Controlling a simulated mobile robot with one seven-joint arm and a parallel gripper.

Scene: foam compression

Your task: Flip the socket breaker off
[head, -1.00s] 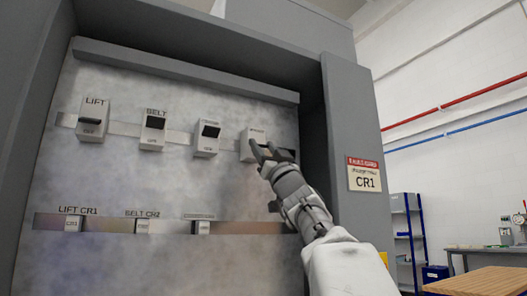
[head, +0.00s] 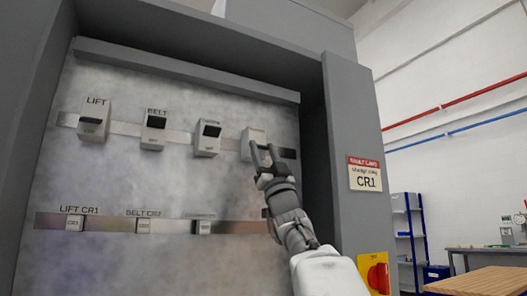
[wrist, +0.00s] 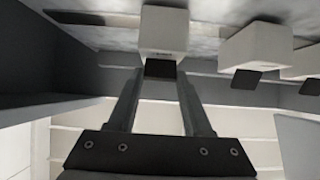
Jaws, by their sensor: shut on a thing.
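The fourth breaker (head: 254,134) in the upper row, at the right end, is a light grey box. Its label is too small to read, so I cannot confirm it is the socket breaker. In the wrist view, this breaker (wrist: 164,30) is top centre, with its black lever (wrist: 160,68) sticking out between my fingers. My gripper (head: 262,149) is shut on that lever, a finger on each side; it also shows in the wrist view (wrist: 160,82). In the head view my fingers hide the lever.
The lift breaker (head: 94,115), belt breaker (head: 154,133) and a third breaker (head: 208,137) stand to the left. Smaller modules sit on a lower rail (head: 100,223). The cabinet's right wall (head: 350,130) is close to my arm. A red rotary switch (head: 378,277) is at lower right.

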